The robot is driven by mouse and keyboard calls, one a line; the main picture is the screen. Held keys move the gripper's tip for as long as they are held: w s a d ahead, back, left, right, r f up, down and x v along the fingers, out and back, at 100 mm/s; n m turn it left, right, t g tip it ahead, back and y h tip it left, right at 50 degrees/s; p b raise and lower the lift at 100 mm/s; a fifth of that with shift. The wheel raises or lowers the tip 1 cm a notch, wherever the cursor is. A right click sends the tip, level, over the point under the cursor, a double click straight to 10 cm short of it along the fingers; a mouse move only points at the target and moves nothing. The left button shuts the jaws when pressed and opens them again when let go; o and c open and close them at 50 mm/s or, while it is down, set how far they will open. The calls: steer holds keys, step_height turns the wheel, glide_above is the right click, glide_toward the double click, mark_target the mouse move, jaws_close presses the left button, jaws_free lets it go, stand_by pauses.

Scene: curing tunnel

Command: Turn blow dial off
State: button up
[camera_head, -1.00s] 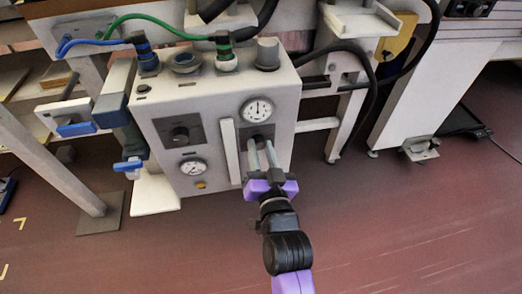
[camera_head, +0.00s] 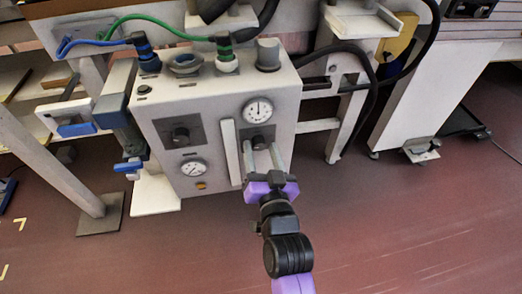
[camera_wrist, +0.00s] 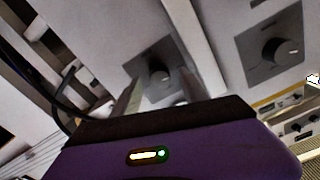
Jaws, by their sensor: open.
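A grey control box (camera_head: 222,170) carries two black dials on dark square plates. The right dial (camera_head: 258,143) sits below the upper gauge (camera_head: 257,110). The left dial (camera_head: 180,134) sits above the lower gauge (camera_head: 193,168). No label is readable, so I cannot tell which is the blow dial. My gripper (camera_head: 261,149) is open in front of the right dial, its fingers on either side of it. In the wrist view this dial (camera_wrist: 158,73) shows between the fingertips, with no clear contact. The left dial (camera_wrist: 280,52) shows at the right there, its white mark visible.
A white vertical bar handle (camera_head: 230,152) stands close to the left of my gripper. Hose fittings (camera_head: 225,55) and a grey knob (camera_head: 267,54) are on top of the box. A blue-handled valve (camera_head: 129,165) is at its left. The floor in front is clear.

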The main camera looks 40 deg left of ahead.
steer(key=v, duration=0.7)
steer(key=shift+s+d+b, duration=0.2)
steer(key=shift+s+b, duration=0.05)
steer(key=shift+b, duration=0.1)
steer(key=s+d+r+m+t+h, duration=0.1)
steer(key=s+d+m+t+h, duration=0.15)
steer(key=d, duration=0.85)
steer(key=s+d+m+t+h, duration=0.2)
steer(key=d+t+h, duration=0.2)
steer(key=d, duration=0.7)
steer(key=s+d+f+m+g+h, duration=0.2)
steer(key=s+d+h, duration=0.5)
steer(key=s+d, duration=1.25)
step_height(320, 180, up, 26)
steer(key=g+p, duration=0.1)
steer(key=p, duration=2.4)
steer(key=shift+s+a+f+p, duration=0.25)
steer(key=shift+s+p, duration=0.15)
steer(key=shift+s, duration=0.1)
steer(key=shift+n, duration=0.25)
